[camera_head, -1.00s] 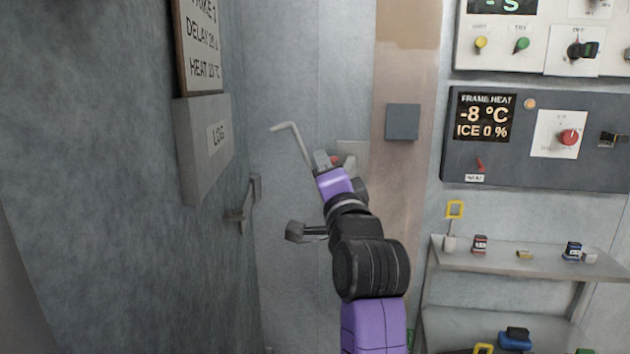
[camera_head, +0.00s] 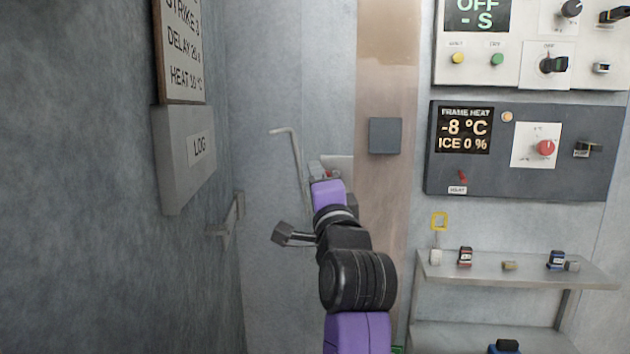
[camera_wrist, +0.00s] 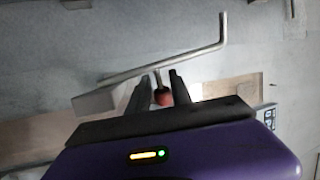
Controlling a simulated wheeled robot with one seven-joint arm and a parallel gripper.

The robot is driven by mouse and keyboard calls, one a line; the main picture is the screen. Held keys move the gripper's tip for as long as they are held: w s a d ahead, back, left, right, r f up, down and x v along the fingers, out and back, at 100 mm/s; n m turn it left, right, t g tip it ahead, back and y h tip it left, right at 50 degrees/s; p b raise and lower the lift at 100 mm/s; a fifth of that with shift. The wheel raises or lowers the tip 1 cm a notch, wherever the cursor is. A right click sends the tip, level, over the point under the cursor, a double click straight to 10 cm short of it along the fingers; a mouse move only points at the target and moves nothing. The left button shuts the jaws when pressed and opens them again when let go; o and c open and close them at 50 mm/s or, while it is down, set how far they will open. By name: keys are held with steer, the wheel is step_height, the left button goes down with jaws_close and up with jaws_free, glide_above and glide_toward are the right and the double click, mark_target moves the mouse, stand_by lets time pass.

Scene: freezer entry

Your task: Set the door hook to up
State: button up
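A bent pale metal rod (camera_head: 297,160), which I take for the door hook, stands steeply on the grey panel, its short end bent to the left at the top. In the wrist view the rod (camera_wrist: 165,62) crosses above my fingers, with a pale block (camera_wrist: 95,101) at its left end. A small red knob (camera_wrist: 162,97) on a short stem sits between my two fingertips. My gripper (camera_wrist: 158,90) appears shut on this knob, though contact on both sides is hard to see. In the head view my gripper (camera_head: 322,170) is at the rod's lower part.
A grey LOG box (camera_head: 185,155) and a metal bracket (camera_head: 230,215) are on the left wall. A grey square box (camera_head: 386,136) is on the brown post. Control panels (camera_head: 520,150) and a shelf (camera_head: 510,268) with small items are at right.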

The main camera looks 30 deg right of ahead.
steer(key=shift+o, duration=1.3)
steer(key=shift+d, duration=0.15)
steer(key=shift+s+a, duration=0.1)
steer(key=shift+a, duration=0.1)
steer(key=b+v, duration=0.1)
steer(key=v, duration=0.6)
steer(key=shift+s+b, duration=0.3)
steer(key=shift+f, duration=0.15)
